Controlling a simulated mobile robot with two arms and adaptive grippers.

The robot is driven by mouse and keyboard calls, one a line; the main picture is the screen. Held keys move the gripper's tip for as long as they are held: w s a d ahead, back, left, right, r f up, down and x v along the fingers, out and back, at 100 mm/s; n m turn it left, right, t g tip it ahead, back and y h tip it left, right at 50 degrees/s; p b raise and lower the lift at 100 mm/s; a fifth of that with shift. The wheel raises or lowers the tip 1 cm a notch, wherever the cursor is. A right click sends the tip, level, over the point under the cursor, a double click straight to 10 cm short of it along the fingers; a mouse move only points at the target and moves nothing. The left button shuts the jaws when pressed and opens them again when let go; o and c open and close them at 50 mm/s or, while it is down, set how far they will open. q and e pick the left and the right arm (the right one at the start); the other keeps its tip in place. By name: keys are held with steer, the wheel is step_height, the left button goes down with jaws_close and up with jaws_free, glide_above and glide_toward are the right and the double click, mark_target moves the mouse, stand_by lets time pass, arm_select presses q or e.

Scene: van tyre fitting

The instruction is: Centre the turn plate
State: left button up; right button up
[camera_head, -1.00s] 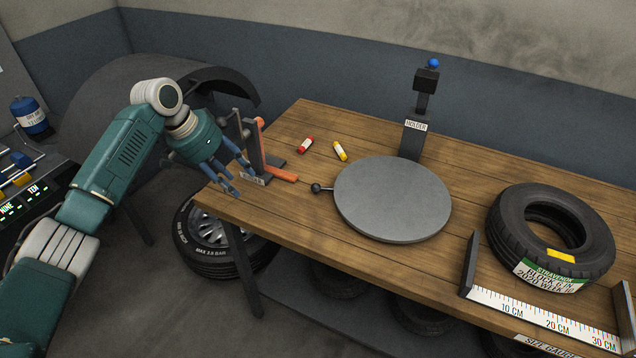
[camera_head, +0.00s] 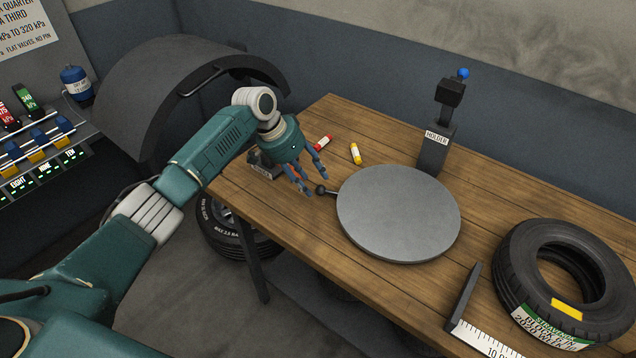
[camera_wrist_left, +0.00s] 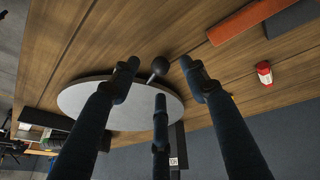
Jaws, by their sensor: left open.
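The turn plate (camera_head: 398,214) is a flat grey disc on the wooden workbench. Its short handle with a dark ball knob (camera_head: 321,190) points left, toward my left gripper. My left gripper (camera_head: 312,186) is open, its blue fingers just left of the knob. In the left wrist view the plate (camera_wrist_left: 125,118) lies beyond the fingers, and the knob (camera_wrist_left: 160,66) shows between the fingertips of the open left gripper (camera_wrist_left: 160,78). I cannot tell whether any finger touches the knob. My right gripper is not in view.
A black holder (camera_head: 436,148) with a blue-topped device stands behind the plate. A red stick (camera_head: 323,142) and a yellow stick (camera_head: 355,153) lie behind the knob. A tyre (camera_head: 566,280) and a size gauge (camera_head: 488,344) are at the right. A wheel (camera_head: 232,229) stands below the bench.

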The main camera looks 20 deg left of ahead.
mark_target(319, 187)
arm_select(q)
steer(key=x, duration=0.4)
steer(key=shift+w+d+f+p, duration=0.1)
steer(key=shift+w+d+p, duration=0.05)
steer(key=shift+d+p, duration=0.2)
steer(key=shift+f, duration=0.15)
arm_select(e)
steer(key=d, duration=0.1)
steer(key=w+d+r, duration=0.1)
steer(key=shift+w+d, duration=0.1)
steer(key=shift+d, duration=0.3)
arm_select(q)
steer(key=shift+c, duration=0.6)
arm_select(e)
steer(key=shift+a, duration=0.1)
